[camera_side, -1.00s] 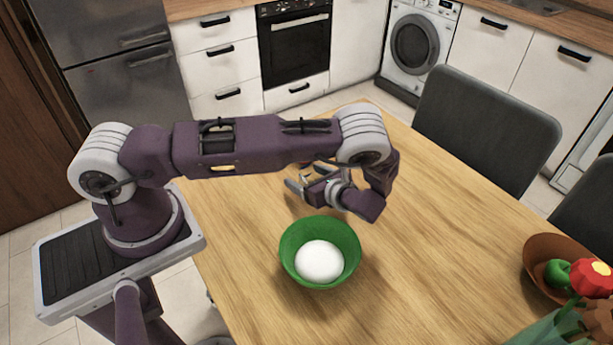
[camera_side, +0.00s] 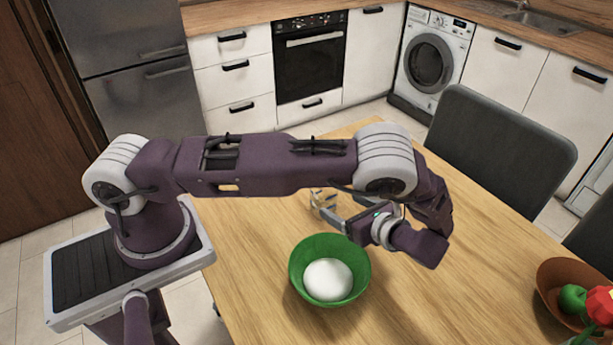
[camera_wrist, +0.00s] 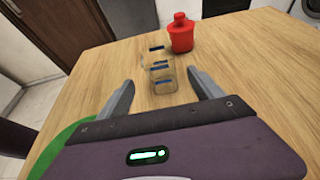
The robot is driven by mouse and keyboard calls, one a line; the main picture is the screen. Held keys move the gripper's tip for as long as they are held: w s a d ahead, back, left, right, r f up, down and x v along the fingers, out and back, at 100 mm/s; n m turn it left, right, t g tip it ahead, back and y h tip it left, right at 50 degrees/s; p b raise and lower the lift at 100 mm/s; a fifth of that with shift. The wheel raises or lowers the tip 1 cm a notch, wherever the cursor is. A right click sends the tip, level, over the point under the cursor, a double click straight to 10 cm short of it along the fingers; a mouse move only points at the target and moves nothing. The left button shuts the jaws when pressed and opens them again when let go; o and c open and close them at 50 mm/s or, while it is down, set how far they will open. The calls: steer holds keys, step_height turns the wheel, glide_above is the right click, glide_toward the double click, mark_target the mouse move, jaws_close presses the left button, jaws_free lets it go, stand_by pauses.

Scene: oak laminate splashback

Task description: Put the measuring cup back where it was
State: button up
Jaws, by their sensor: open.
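In the wrist view, a clear glass measuring cup (camera_wrist: 158,78) with blue markings stands on the table, in line with the gap between my fingers. My gripper (camera_wrist: 160,84) is open, with one finger on each side of that gap. I cannot tell how far the fingers reach around the cup. In the side view my gripper (camera_side: 319,208) is low over the table, just behind the green bowl. The cup is hard to make out there, among the pale finger shapes.
A green bowl (camera_side: 298,268) holding something white and round stands just in front of my gripper. A red bottle (camera_wrist: 181,36) stands beyond the cup. A brown bowl (camera_side: 550,275) with produce is at the right. The table's middle right is clear.

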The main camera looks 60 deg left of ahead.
steer(key=s+r+n+h, duration=0.4)
steer(key=r+n+h, duration=0.15)
steer(key=r, duration=0.65)
steer(key=s+r+n+h, duration=0.4)
steer(key=s+r+n, duration=0.15)
steer(key=r, duration=0.65)
steer(key=s+d+r+n+t+h, duration=0.1)
steer(key=s+r+n+t+h, duration=0.1)
steer(key=s, duration=0.5)
steer(key=s+d+r+n+t+h, duration=0.1)
steer(key=s+r+n+t+h, duration=0.1)
steer(key=s, duration=0.5)
step_height(320, 180, up, 2)
steer(key=n+t, duration=0.1)
steer(key=n, duration=0.2)
steer(key=shift+d+t, duration=0.15)
steer(key=shift+t, duration=0.15)
steer(key=shift+w+r, duration=0.1)
